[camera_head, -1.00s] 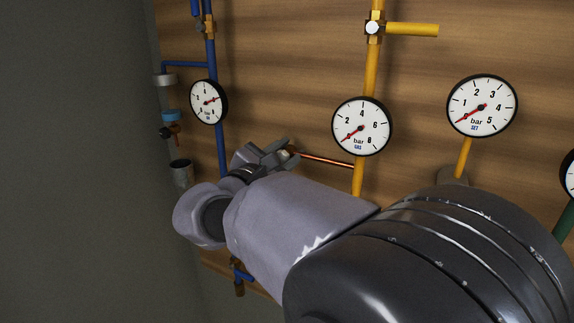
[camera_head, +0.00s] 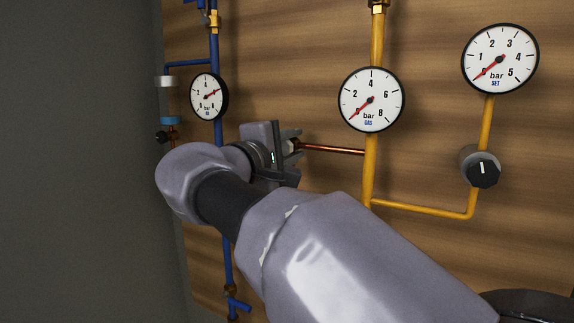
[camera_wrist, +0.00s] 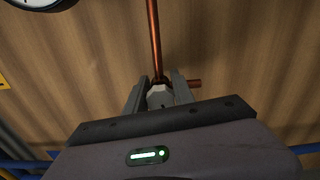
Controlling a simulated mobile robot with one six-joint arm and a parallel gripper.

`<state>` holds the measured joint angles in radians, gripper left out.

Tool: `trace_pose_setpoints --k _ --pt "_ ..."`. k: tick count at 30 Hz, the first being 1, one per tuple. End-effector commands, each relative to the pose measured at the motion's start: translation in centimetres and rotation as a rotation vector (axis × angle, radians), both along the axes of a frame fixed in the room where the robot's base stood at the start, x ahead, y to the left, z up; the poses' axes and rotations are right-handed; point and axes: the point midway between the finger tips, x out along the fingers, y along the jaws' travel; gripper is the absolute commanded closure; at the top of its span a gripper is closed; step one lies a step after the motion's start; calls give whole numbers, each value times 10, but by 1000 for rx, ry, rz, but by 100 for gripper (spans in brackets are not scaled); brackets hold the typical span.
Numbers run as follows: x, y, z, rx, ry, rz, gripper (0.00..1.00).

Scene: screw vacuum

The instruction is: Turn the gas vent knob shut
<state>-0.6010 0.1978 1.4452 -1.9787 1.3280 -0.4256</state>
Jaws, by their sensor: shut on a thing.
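The gas vent knob (camera_wrist: 160,97) is a small pale grey faceted knob at the end of a thin copper pipe (camera_wrist: 154,40) in the wrist view. In the head view my gripper (camera_head: 284,156) is at the left end of the copper pipe (camera_head: 335,149), which joins the yellow gas pipe (camera_head: 370,170). The knob is mostly hidden there by the fingers.
The GAS gauge (camera_head: 371,99) and SET gauge (camera_head: 500,58) have needles near zero. A black knob (camera_head: 483,172) sits on the yellow line at right. A blue pipe (camera_head: 222,180) with a gauge (camera_head: 208,97) runs behind my wrist. The wooden panel (camera_head: 290,60) is close behind.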

Motion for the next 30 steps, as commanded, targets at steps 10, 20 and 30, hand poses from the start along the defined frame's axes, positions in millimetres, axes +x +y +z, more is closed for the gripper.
trace_pose_setpoints --k 10,20,30 --pt "0 0 -5 221 -127 0 100" --pt "0 0 -3 332 -191 0 100" --pt "0 0 -2 358 -204 0 100"
